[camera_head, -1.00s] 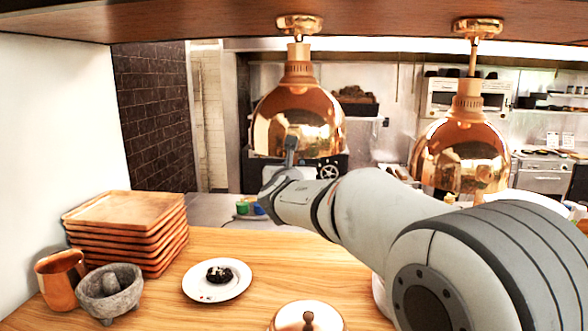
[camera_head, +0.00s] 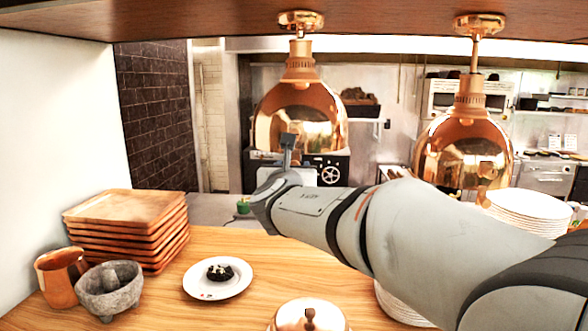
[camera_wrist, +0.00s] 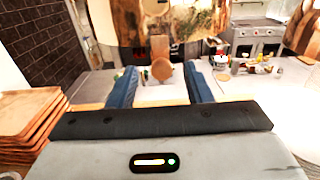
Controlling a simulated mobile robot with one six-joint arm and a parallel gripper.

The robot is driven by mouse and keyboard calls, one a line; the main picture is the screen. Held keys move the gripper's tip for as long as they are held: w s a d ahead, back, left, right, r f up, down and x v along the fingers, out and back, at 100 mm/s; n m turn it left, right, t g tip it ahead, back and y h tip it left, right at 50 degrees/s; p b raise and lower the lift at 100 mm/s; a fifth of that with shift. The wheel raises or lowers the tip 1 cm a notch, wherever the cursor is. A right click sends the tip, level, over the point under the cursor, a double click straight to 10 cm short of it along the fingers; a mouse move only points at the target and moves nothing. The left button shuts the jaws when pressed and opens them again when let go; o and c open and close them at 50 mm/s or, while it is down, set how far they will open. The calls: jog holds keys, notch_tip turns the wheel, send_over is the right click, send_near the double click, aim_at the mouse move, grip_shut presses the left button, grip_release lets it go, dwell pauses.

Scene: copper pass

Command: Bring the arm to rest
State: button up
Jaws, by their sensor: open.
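My arm reaches from the lower right across the wooden counter (camera_head: 215,243) in the head view. The far end of my arm is near the hanging copper lamp on the left (camera_head: 298,115), which is behind or above it; the exact gap cannot be told. In the wrist view my gripper (camera_wrist: 160,88) shows two blue fingers spread well apart, with nothing held between them. A round brown wooden object (camera_wrist: 162,69) shows between the fingers, farther off.
Stacked wooden trays (camera_head: 125,228), a copper cup (camera_head: 62,277) and a stone mortar (camera_head: 110,292) stand at left. A white plate (camera_head: 240,287) with dark food and a copper dome lid (camera_head: 310,318) are nearer. Stacked white plates (camera_head: 540,207) stand right. A second copper lamp (camera_head: 465,150) hangs right.

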jog(key=shift+s, duration=0.75)
jog(key=s+d+f+m+g+h, duration=0.2)
jog(key=s+d+f+m+g, duration=0.2)
jog(key=s+d+f+m, duration=0.35)
jog(key=s+d+f+m+g+h, duration=0.2)
jog(key=s+d+f+m+g, duration=0.25)
jog(key=d+m, duration=0.5)
jog(key=s+a+f+m+g+y, duration=0.1)
jog(key=s+f+m+g+y, duration=0.2)
jog(key=s+f+m, duration=0.4)
jog(key=s+a+f+m+g+y, duration=0.1)
jog(key=s+f+m+g+y, duration=0.1)
jog(key=s+f+m, duration=0.5)
jog(key=s+m+g, duration=0.1)
jog(key=s+m, duration=0.2)
jog(key=s, duration=0.2)
jog(key=shift+s+f+m+y, duration=0.2)
jog(key=shift+m+y, duration=0.2)
